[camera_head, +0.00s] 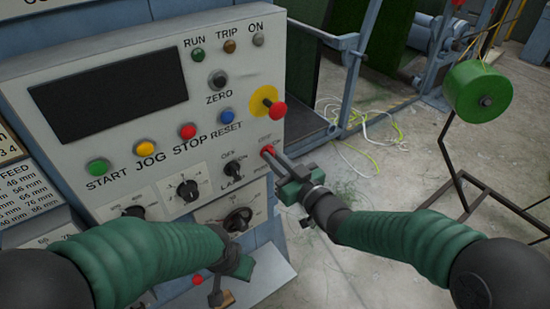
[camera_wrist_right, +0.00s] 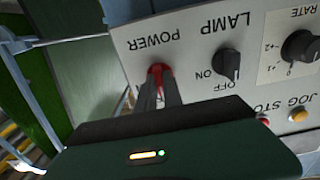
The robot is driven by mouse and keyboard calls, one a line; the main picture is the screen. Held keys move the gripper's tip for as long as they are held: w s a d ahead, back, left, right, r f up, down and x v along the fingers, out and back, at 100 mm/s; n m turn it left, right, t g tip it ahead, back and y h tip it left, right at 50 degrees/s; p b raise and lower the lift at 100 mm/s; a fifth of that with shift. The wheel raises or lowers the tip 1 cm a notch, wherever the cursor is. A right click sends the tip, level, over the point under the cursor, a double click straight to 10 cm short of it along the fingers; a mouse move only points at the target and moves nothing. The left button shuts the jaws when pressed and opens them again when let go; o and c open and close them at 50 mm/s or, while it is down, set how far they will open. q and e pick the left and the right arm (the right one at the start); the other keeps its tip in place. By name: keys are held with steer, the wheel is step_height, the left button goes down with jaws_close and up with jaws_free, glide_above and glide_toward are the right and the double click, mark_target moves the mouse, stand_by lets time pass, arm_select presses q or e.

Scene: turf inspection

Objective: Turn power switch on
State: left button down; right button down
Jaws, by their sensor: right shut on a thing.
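The red power switch (camera_head: 266,150) is at the lower right of the grey control panel (camera_head: 140,48). In the right wrist view the switch (camera_wrist_right: 158,70) sits beside the upside-down POWER label. My right gripper (camera_head: 274,157) is shut on the switch, with its two fingers hiding part of it. Which position the switch is in cannot be told. My left gripper (camera_head: 216,297) hangs low in front of the panel's bottom, away from the switch; its fingers are too unclear to judge.
A black lamp knob (camera_head: 232,168) is just left of the switch. Push buttons, dials and a red-on-yellow emergency stop (camera_head: 277,108) crowd the panel. A green spool (camera_head: 478,91) on a black stand is at right. Loose cables (camera_head: 375,125) lie on the concrete floor.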

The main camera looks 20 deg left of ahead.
steer(key=shift+r+m, duration=0.1)
steer(key=shift+m, duration=0.3)
steer(key=shift+w+d+f+m+p, duration=0.1)
steer(key=shift+m+p, duration=0.95)
steer(key=shift+m, duration=1.8)
steer(key=shift+w+d+f+m+p, duration=0.1)
steer(key=shift+m+p, duration=0.9)
steer(key=shift+m, duration=1.8)
steer(key=shift+w+d+m+p, duration=0.1)
steer(key=shift+m+p, duration=0.95)
steer(key=shift+m, duration=1.8)
steer(key=shift+s+f, duration=0.1)
steer(key=shift+f, duration=0.05)
steer(key=c, duration=1.6)
jaws_free()
steer(key=shift+o, duration=0.6)
